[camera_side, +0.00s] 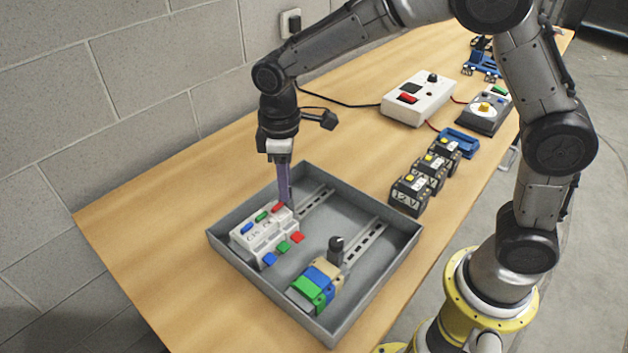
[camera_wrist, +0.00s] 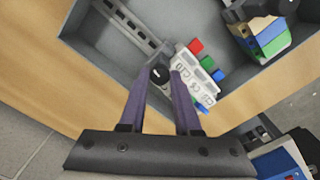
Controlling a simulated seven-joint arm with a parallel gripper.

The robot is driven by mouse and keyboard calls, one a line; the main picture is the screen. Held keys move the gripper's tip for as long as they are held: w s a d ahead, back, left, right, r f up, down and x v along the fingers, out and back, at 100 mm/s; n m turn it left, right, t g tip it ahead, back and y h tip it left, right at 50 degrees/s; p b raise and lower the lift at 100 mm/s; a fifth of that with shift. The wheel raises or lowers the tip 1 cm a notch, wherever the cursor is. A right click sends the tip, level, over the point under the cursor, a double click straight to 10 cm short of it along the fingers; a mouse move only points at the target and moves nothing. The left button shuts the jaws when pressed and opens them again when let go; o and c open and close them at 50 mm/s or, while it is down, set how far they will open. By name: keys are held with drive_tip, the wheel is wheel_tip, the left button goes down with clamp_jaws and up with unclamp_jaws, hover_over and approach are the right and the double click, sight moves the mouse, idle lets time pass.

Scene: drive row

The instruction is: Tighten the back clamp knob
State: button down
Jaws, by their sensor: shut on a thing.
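My gripper (camera_wrist: 161,74) points down into the grey tray (camera_side: 218,246), with its two purple fingers shut on the back clamp knob (camera_wrist: 160,73). The knob is black and round, with a light mark on top. It sits at the end of the white terminal block (camera_side: 262,238), on the back rail (camera_side: 316,199). In the side view the fingers (camera_side: 286,203) hide the knob. The white block also shows in the wrist view (camera_wrist: 186,84), just right of the fingers. Another black knob (camera_side: 336,243) stands free on the front rail (camera_side: 364,238).
Green, blue and beige blocks (camera_side: 318,283) sit on the front rail. Several black 12 V batteries (camera_side: 410,195) stand right of the tray. The wooden table (camera_side: 150,220) is clear left of the tray.

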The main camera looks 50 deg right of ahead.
drive_tip(key=c, duration=1.6)
unclamp_jaws()
drive_tip(key=shift+a, duration=0.3)
drive_tip(key=c, duration=1.6)
unclamp_jaws()
drive_tip(key=c, duration=1.6)
unclamp_jaws()
drive_tip(key=shift+m, duration=1.2)
unclamp_jaws()
drive_tip(key=shift+d, duration=0.1)
drive_tip(key=shift+r, duration=3.5)
